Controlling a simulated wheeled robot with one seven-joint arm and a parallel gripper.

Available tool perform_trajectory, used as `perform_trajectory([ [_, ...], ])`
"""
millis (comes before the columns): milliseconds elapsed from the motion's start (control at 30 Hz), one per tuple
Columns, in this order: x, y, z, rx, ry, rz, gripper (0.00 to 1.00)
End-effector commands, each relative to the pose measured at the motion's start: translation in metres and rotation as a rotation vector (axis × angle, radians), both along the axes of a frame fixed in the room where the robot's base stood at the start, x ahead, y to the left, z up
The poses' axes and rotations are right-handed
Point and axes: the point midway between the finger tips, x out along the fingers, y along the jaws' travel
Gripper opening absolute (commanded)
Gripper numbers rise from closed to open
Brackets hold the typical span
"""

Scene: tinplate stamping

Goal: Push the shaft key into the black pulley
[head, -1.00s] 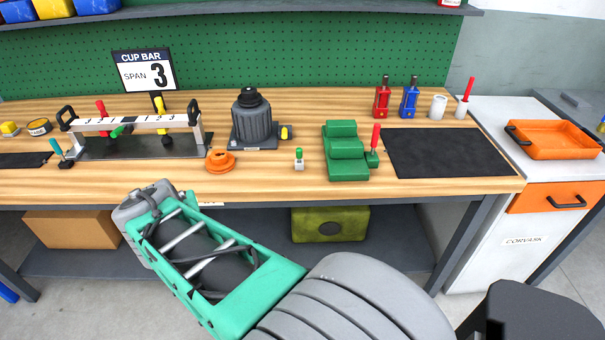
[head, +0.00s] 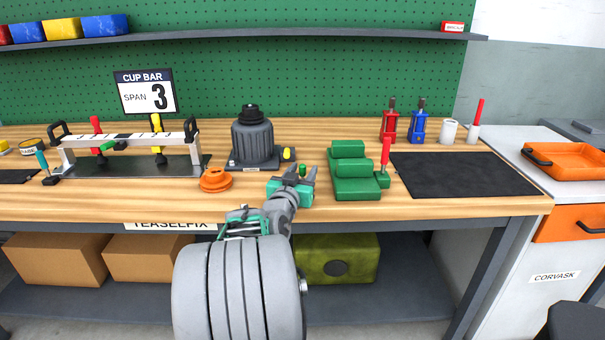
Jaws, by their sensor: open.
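The motor (head: 253,142) stands upright on the bench with the black pulley (head: 249,113) on its top. A small green-topped piece (head: 302,170), which looks like the shaft key, stands near the bench's front edge, right of the motor. My gripper (head: 301,174) is open, with its fingers on either side of this piece in the picture. I cannot tell whether they touch it. The lower part of the piece is hidden behind my gripper. The keyway in the pulley is too small to make out.
A green stepped block (head: 352,188) with a red-handled clamp (head: 385,155) stands close right of my gripper. An orange stepped disc (head: 215,180) lies to the left. A measuring bar (head: 128,140) stands farther left. The black mat (head: 463,174) at right is empty.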

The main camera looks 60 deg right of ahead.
Motion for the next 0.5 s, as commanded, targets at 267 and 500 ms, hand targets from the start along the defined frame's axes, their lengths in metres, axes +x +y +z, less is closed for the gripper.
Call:
perform_trajectory([
  [267,0.0002,0.0004,0.0001,0.000,0.000,0.001,0.34],
  [500,0.0002,0.0005,0.0000,0.000,0.000,0.001,0.14],
])
